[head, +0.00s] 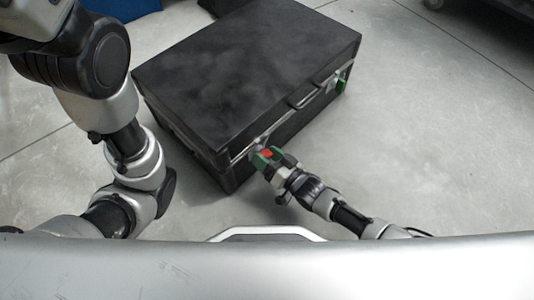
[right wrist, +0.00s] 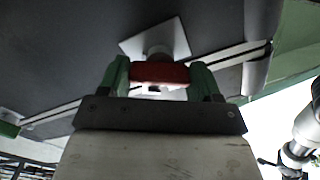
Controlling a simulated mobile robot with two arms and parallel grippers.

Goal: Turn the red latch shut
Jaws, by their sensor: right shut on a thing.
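The red latch (head: 267,153) is on the front side of a closed black case (head: 250,65), near its left front corner. In the right wrist view the latch (right wrist: 160,73) is a short red bar in front of a silver plate (right wrist: 155,38) on the case. My right gripper (head: 266,157) is at the latch. Its two green-tipped fingers are shut on the red bar, one at each end, as the right wrist view (right wrist: 160,78) shows. My left arm shows at the left, but its gripper is out of view.
The case has a handle (head: 303,97) mid-front and a green part (head: 342,84) near its right end. A light seam runs under the lid. The grey floor (head: 440,130) is clear to the right. Blue and dark objects stand at the top edge.

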